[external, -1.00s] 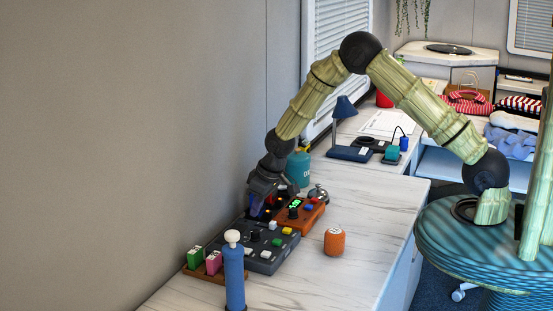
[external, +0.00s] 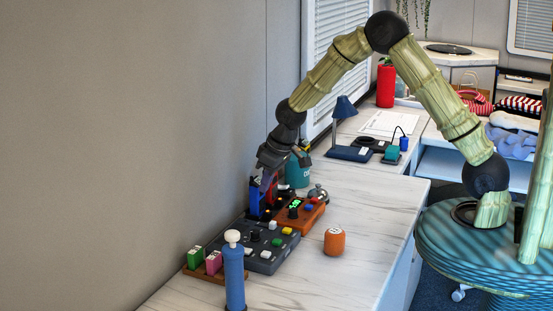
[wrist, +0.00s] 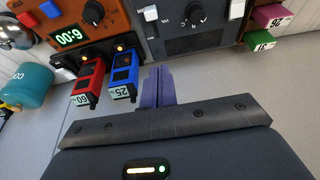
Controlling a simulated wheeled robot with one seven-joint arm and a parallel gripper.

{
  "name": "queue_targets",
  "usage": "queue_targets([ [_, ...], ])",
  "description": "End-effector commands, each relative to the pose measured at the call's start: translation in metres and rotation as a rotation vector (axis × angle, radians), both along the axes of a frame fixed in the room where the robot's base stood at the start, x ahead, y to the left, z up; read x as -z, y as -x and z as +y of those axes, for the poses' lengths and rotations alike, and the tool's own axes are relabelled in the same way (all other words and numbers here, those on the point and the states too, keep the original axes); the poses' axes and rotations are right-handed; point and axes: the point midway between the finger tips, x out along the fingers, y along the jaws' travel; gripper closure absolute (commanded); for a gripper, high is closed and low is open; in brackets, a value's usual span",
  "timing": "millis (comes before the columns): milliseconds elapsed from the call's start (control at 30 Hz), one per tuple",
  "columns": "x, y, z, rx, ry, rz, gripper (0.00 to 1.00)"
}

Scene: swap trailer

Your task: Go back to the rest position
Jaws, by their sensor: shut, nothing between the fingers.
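My gripper (external: 268,180) is shut and empty, its purple fingers together, raised a little above the back of the control panels in the external view. In the wrist view its fingers (wrist: 158,88) point at the gap between the dark panel and the blue block. A blue block labelled 25 (wrist: 122,76) and a red block labelled 60 (wrist: 88,80) stand in a dark holder with lit orange lamps (wrist: 84,56). The blue block (external: 255,200) is just below my gripper, apart from it as far as I can tell.
A dark panel (external: 262,255) with knobs and an orange timer box (external: 308,216) lie on the counter. Green (external: 194,257) and pink (external: 213,262) blocks, a blue post (external: 234,278), an orange cylinder (external: 334,241), a bell (external: 318,193) and a teal bottle (external: 299,170) stand around.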

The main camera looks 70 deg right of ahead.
Motion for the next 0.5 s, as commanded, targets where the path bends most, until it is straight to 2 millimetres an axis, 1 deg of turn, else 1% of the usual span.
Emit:
queue_targets([
  [167, -0.005, 0.004, 0.000, 0.000, 0.000, 0.001, 1.00],
  [267, -0.019, 0.018, 0.001, 0.000, 0.000, 0.006, 1.00],
  [367, -0.041, 0.046, 0.001, 0.000, 0.000, 0.016, 1.00],
  [467, -0.066, 0.084, 0.002, 0.000, -0.001, 0.033, 1.00],
  [500, -0.075, 0.100, 0.002, -0.001, -0.001, 0.039, 1.00],
])
